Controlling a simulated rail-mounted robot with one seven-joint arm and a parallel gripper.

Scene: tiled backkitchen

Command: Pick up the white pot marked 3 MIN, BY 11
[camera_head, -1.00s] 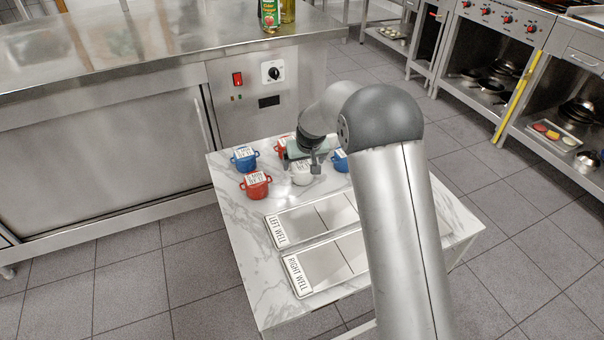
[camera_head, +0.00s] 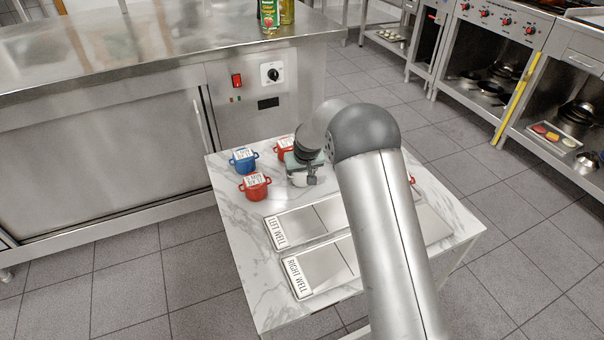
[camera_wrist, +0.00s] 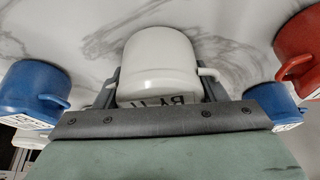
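The white pot (camera_wrist: 160,65) stands on the marble-topped table, between the two fingers of my gripper (camera_wrist: 165,90) in the wrist view. The left finger is close against the pot's side. The right finger is beside its handle, with a small gap to the body. My gripper is open around the pot. In the head view my gripper (camera_head: 306,176) covers most of the white pot (camera_head: 297,181).
Blue pots (camera_wrist: 35,88) (camera_wrist: 268,104) stand on both sides of my gripper, and a red pot (camera_wrist: 300,45) is at the right. In the head view another red pot (camera_head: 255,187) stands front left. The LEFT WELL (camera_head: 275,234) and RIGHT WELL (camera_head: 297,278) trays lie nearer.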

